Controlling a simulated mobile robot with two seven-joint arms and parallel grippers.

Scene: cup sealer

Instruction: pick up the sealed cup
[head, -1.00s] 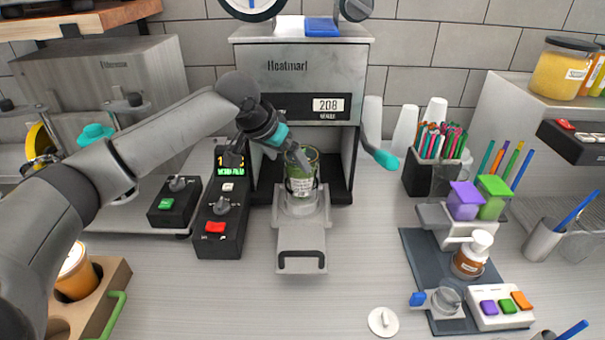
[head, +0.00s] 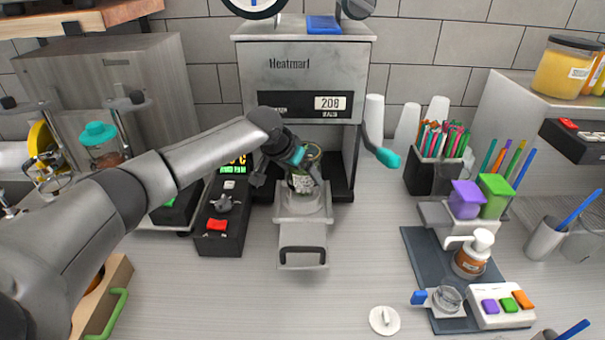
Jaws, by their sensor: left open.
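The sealed cup (head: 301,184), clear with green contents and a pale label, stands on the sealer's pulled-out tray (head: 303,233) in front of the Heatmarl sealer (head: 303,75). My left gripper (head: 307,169) is open at the cup, reaching in from the left at its upper part. The gripper and wrist hide the cup's upper left side. I cannot tell whether the fingers touch the cup. My right gripper is not in view.
A black control box (head: 219,218) with a red button stands left of the tray. The sealer's teal-tipped lever (head: 384,155) sticks out at right. Straws in a black holder (head: 432,165) and a dark mat (head: 425,262) lie further right.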

